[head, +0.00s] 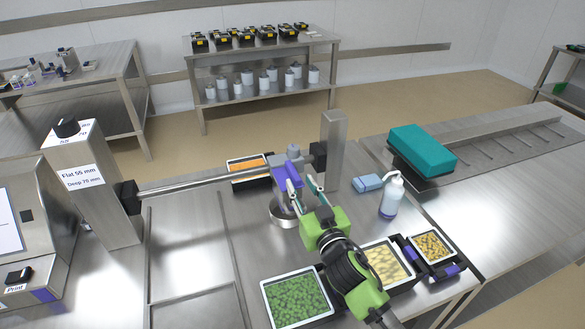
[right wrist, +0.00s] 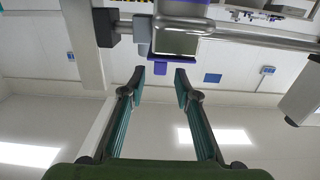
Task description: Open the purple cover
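A purple cover (head: 284,177) is on the steel sealing unit, below the grey horizontal bar and left of the steel post. My right gripper (head: 304,190) reaches up to it from the front, its fingers close to the cover's right side and partly overlapping it in the head view. In the right wrist view my right gripper (right wrist: 160,76) is open, with nothing between its two green-padded fingers. A purple-edged part (right wrist: 181,20) shows beyond the fingertips there, apart from them. I cannot tell whether the fingers touch the cover in the head view. My left gripper is not in view.
Trays of green (head: 297,299), cream (head: 385,264) and brown food (head: 431,246) stand in front. An orange-filled tray (head: 247,168) is behind. A pump bottle (head: 392,197), blue cloth (head: 367,183) and teal block (head: 422,150) are at right. The steel post (head: 333,150) stands beside the gripper.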

